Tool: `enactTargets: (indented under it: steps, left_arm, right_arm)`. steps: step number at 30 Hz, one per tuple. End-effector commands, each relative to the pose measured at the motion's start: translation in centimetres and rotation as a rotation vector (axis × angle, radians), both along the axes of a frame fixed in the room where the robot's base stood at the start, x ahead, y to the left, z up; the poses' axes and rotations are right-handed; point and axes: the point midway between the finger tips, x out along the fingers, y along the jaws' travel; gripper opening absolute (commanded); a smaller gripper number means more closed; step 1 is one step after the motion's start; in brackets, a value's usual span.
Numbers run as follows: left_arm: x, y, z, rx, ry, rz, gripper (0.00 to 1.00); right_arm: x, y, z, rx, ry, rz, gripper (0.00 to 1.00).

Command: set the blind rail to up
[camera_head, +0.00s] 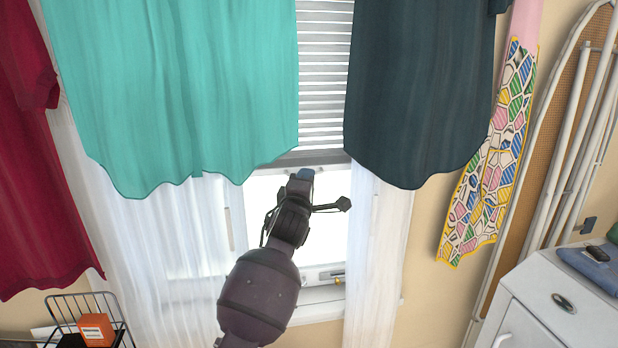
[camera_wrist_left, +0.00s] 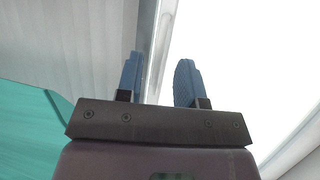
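The window blind (camera_head: 322,70) hangs between a teal shirt and a dark shirt, its pale slats showing. Its grey bottom rail (camera_head: 318,156) is level with the shirt hems, with bright glass below. My left gripper (camera_head: 303,174) reaches up just under the rail. In the left wrist view, my left gripper (camera_wrist_left: 160,82) has its blue fingers apart. A pale strip (camera_wrist_left: 155,55), apparently the rail's edge, lies between them, closer to the left finger; a bright gap separates it from the right finger. Contact cannot be told. My right gripper is not in view.
The teal shirt (camera_head: 180,90) and dark shirt (camera_head: 420,90) hang beside the blind. White curtains (camera_head: 160,240) flank the window. A red garment (camera_head: 35,160) hangs left; an ironing board (camera_head: 550,130) and white cabinet (camera_head: 550,300) stand right. A wire basket (camera_head: 60,306) holds an orange box.

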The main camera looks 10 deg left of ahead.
Motion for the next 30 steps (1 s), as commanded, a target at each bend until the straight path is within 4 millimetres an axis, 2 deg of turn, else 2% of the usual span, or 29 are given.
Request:
enactTargets:
  steps: [3, 9, 20, 27, 30]
  left_arm:
    - [1.5, 0.0, 0.2, 0.002, 0.0, 0.0, 0.35]
    - [2.9, 0.0, 0.5, 0.002, 0.0, 0.0, 0.35]
    - [3.2, 0.0, 0.6, 0.001, 0.0, 0.0, 0.35]
    - [3.2, 0.0, 0.6, 0.001, 0.0, 0.0, 0.0]
    - [3.2, 0.0, 0.6, 0.001, -0.001, 0.0, 0.0]
  right_arm:
    - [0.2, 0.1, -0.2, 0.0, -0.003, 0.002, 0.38]
    - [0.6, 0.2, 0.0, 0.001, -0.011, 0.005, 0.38]
    - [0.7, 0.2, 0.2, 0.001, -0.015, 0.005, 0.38]
    - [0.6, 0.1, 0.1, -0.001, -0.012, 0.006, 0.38]
    - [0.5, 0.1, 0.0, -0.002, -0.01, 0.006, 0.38]
